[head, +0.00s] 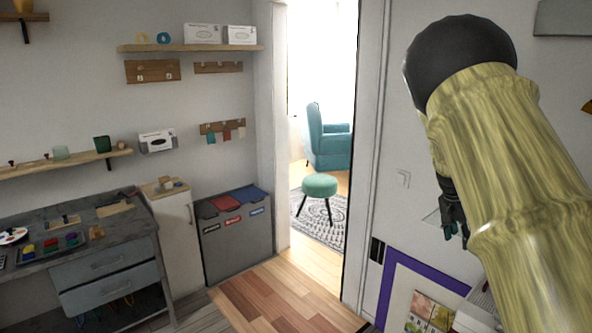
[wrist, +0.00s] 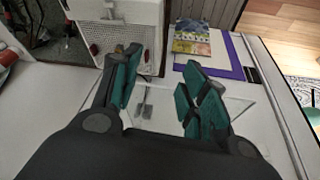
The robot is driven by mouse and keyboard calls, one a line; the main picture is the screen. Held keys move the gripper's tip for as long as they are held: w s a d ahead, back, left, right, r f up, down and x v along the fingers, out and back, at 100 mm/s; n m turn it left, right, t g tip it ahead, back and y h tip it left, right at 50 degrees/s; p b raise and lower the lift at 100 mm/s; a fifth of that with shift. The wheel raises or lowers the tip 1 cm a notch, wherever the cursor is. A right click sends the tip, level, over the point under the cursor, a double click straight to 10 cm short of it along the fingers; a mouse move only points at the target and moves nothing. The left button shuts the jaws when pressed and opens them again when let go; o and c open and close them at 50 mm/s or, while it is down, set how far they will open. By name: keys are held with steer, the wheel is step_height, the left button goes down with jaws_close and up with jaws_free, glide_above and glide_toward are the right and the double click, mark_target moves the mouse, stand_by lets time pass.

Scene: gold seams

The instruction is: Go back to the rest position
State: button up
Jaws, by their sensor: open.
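My gripper shows in the wrist view (wrist: 160,95) with its two teal-padded fingers spread apart and nothing between them. Below the fingers is a pale surface with a clear, sheet-like shape on it. In the head view my gripper (head: 452,222) is small and partly hidden behind my own yellow-green arm, in front of the white wall at the right.
A purple-edged frame (head: 388,287) and a colourful picture (head: 430,312) are at the lower right; the picture also shows in the wrist view (wrist: 191,40). A grey workbench (head: 105,225), white cabinet (head: 177,235) and sorting bin (head: 236,245) stand left. The wooden floor (head: 270,298) before the doorway is clear.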

steer(key=s+a+f+n, duration=0.2)
steer(key=s+f, duration=0.5)
steer(key=f, duration=0.4)
steer(key=s+a+f+n, duration=0.2)
steer(key=s+a+f, duration=0.2)
steer(key=f, duration=0.7)
steer(key=s+a+f+n+y, duration=0.1)
steer(key=s+a+f+n, duration=0.1)
steer(key=s+f, duration=0.7)
steer(key=shift+s+a+f+g, duration=0.2)
steer(key=shift+f, duration=0.6)
steer(key=shift+s+a+f+g, duration=0.15)
steer(key=shift+a+f+g, duration=0.05)
steer(key=shift+f, duration=0.55)
steer(key=s+a+f+n+y+b, duration=0.1)
steer(key=s+a+f, duration=0.3)
steer(key=s, duration=0.6)
steer(key=s+a+f+n+y+b, duration=0.1)
steer(key=s+a+f, duration=0.4)
steer(key=s, duration=0.6)
steer(key=s+a+f+n+y+b, duration=0.1)
steer(key=s+a+f+n+b, duration=0.1)
steer(key=s+a+f+n, duration=0.2)
steer(key=s+a+f, duration=0.1)
steer(key=s+a, duration=0.2)
steer(key=s, duration=0.4)
steer(key=shift+s+b, duration=0.15)
steer(key=shift+b, duration=0.15)
